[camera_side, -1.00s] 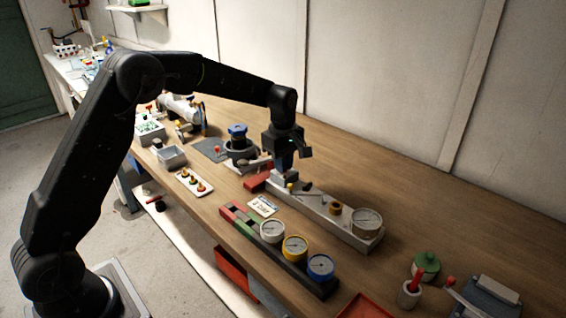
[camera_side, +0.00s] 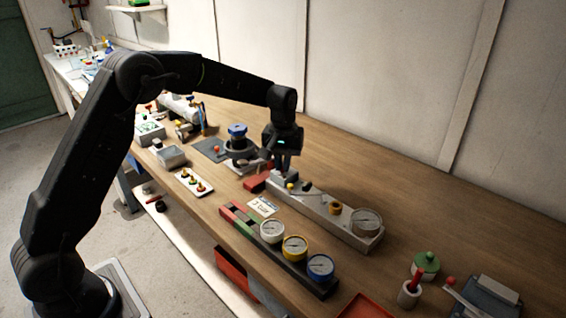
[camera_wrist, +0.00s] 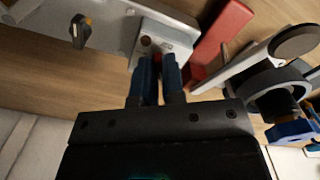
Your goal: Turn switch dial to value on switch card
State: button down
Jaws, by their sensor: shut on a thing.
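The long grey panel (camera_side: 345,229) lies on the bench, with a round gauge at its right end. My gripper (camera_side: 281,171) points down at the panel's far left end. In the wrist view, the two blue fingers of my gripper (camera_wrist: 158,72) are close together over a pale plate (camera_wrist: 173,44) at the panel's end. They are shut on a small part there, which looks to be the switch dial; the fingers hide most of it, and its pointer setting cannot be read. The white card (camera_side: 263,207) lies in front of the panel; its writing is too small to read.
A red block (camera_wrist: 222,38) lies beside the panel's end. A blue-topped dark device (camera_side: 238,146) stands left of my gripper. A black-based rack with three gauges (camera_side: 295,248) is in front. The bench behind the panel is clear.

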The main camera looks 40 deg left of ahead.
jog(key=m, duration=0.6)
jog(key=shift+m, duration=0.3)
jog(key=m, duration=0.6)
dwell(0.4)
jog(key=c, duration=1.2)
grip_release()
notch_tip(320, 180, up, 14)
jog(key=shift+f, duration=0.1)
